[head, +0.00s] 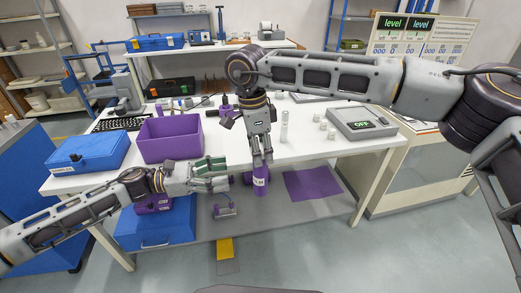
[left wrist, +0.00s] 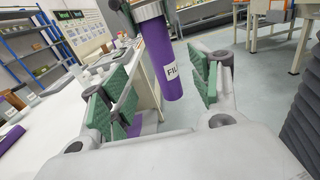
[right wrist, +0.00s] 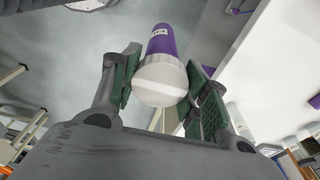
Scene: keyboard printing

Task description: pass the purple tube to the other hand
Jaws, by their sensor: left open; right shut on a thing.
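The purple tube (head: 260,181) has a white cap and a white label. It hangs upright from my right gripper (head: 262,158), in front of the table's front edge. In the right wrist view the white cap (right wrist: 160,80) sits between the green pads of my right gripper (right wrist: 160,82), which is shut on it. My left gripper (head: 222,174) is open and sideways to the left of the tube. In the left wrist view the tube (left wrist: 164,65) hangs between and beyond the open fingers (left wrist: 160,90), with the label facing me; contact is not visible.
The white table (head: 330,148) holds a purple bin (head: 170,140), a blue case (head: 90,153), a keyboard (head: 118,123), small white containers and a grey device marked OFF (head: 361,123). A purple mat (head: 312,184) and a blue box (head: 155,228) lie lower down.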

